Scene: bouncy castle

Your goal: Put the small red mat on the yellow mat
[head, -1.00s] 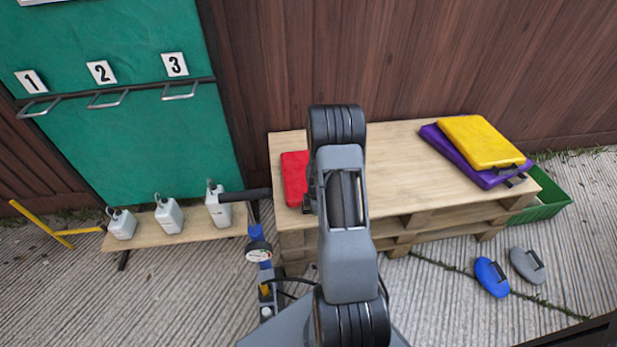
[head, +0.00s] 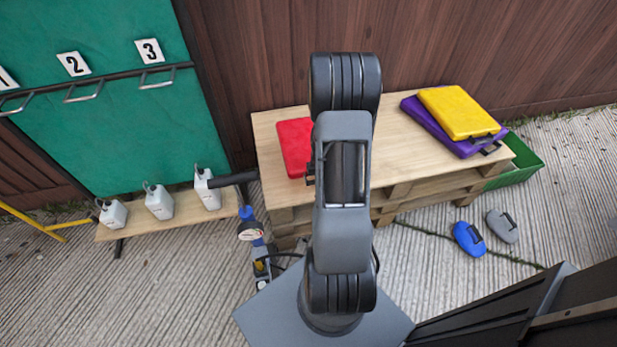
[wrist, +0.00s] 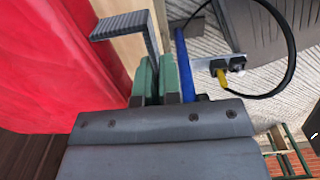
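The small red mat (head: 296,146) is over the left end of the wooden pallet table (head: 268,150). It looks slightly raised, but my arm hides its right side and any gap beneath. In the wrist view, its red face (wrist: 60,70) fills the left side. A dark ribbed handle (wrist: 122,25) runs down between the green pads of my gripper (wrist: 158,80); the pads look closed on it. My gripper is hidden behind my arm in the head view. The yellow mat (head: 457,110) lies on a purple mat (head: 428,122) at the table's right end.
A green crate (head: 522,170) stands right of the table. Blue (head: 469,239) and grey (head: 502,226) handled pads lie on the ground. White jugs (head: 160,202) stand on a low bench at left. A wooden fence rises behind. The table is bare between the mats where visible.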

